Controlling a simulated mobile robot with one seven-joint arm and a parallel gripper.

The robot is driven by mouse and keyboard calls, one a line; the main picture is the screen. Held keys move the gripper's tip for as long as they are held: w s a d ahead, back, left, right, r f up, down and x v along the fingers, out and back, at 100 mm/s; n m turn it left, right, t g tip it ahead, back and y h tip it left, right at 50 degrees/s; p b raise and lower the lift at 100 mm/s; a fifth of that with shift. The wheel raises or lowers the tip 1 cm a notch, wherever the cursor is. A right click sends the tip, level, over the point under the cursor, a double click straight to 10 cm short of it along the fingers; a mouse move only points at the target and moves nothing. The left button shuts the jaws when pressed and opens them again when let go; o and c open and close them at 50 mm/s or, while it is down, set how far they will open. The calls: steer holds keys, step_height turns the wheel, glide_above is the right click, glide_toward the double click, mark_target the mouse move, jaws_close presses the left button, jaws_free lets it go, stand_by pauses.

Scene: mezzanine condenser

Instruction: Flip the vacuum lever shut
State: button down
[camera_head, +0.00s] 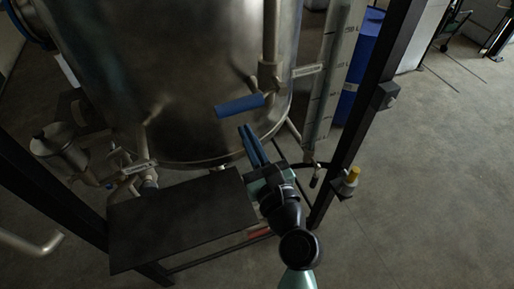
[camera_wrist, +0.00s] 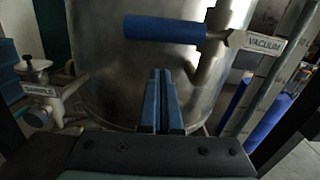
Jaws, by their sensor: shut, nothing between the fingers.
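The vacuum lever is a blue-sleeved handle (camera_head: 240,105) on a metal valve and pipe at the front right of a large steel tank (camera_head: 180,60). It points left, roughly level. In the wrist view the blue lever (camera_wrist: 165,29) lies across the top, with a white "VACUUM" tag (camera_wrist: 265,43) to its right. My gripper (camera_head: 246,130) has blue fingers, shut and empty. The fingertips are just below the lever in the head view, and appear apart from it. In the wrist view the fingertips (camera_wrist: 160,72) also show below the lever with a gap.
A dark flat platform (camera_head: 180,220) lies left of my arm. A dark upright post (camera_head: 355,120) with a yellow-capped fitting (camera_head: 349,180) stands to the right. A graduated clear tube (camera_head: 325,85) and blue drum (camera_head: 362,55) stand behind. Another tagged valve (camera_wrist: 38,92) is at left. Open floor lies right.

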mark_target(252, 100)
steer(key=shift+w+a+r+p, duration=0.15)
steer(key=shift+r+p, duration=0.4)
steer(key=shift+r, duration=0.7)
